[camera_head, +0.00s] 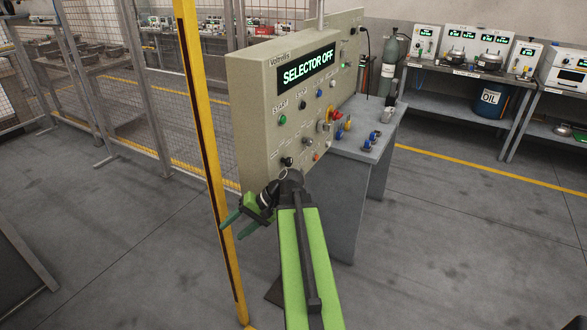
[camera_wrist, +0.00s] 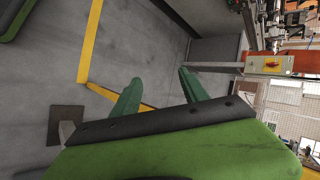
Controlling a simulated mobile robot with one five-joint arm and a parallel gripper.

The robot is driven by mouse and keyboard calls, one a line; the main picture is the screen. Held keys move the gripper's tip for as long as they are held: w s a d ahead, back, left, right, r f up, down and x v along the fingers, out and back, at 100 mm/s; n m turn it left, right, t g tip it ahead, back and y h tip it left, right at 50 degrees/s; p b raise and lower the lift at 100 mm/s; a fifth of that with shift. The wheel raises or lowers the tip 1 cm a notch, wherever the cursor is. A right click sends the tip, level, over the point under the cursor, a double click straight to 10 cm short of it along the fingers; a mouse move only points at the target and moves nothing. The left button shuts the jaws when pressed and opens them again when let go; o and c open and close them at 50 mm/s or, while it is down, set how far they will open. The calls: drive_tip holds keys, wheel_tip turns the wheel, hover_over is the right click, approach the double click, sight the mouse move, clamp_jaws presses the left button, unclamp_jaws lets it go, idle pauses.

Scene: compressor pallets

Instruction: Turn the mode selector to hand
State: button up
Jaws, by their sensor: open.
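The beige control panel (camera_head: 250,120) stands upright in the middle of the head view, with a display (camera_head: 307,68) reading "SELECTOR OFF". A black knob (camera_head: 287,162) sits low on its face. Other small dark knobs sit higher, and the labels are too small to tell which is the mode selector. My gripper (camera_head: 237,226) is open and empty, left of and below the black knob, apart from the panel. Its green fingers also show in the wrist view (camera_wrist: 160,82), spread over floor. I cannot make out the panel face in the wrist view.
A yellow post (camera_head: 205,150) stands close to my gripper on the left. A grey table (camera_head: 375,150) with several blue fittings adjoins the panel at right. Mesh fencing (camera_head: 110,80) is behind. A bench with instruments (camera_head: 470,70) stands at back right. Floor is clear at right.

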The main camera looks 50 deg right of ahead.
drive_tip(key=s+d+r+m+t+b, duration=0.1)
drive_tip(key=s+d+r+m+t, duration=0.15)
drive_tip(key=d, duration=0.45)
drive_tip(key=s+d+r+m+t, duration=0.1)
drive_tip(key=s+d+r+t, duration=0.2)
drive_tip(key=d, duration=0.4)
drive_tip(key=m+t+h+b, duration=0.1)
drive_tip(key=m+t+h, duration=0.25)
drive_tip(key=t, duration=0.25)
approach(291, 163)
drive_tip(key=shift+y, duration=0.25)
drive_tip(key=x, duration=0.9)
drive_tip(key=shift+w+d, duration=0.1)
drive_tip(key=shift+w, duration=0.05)
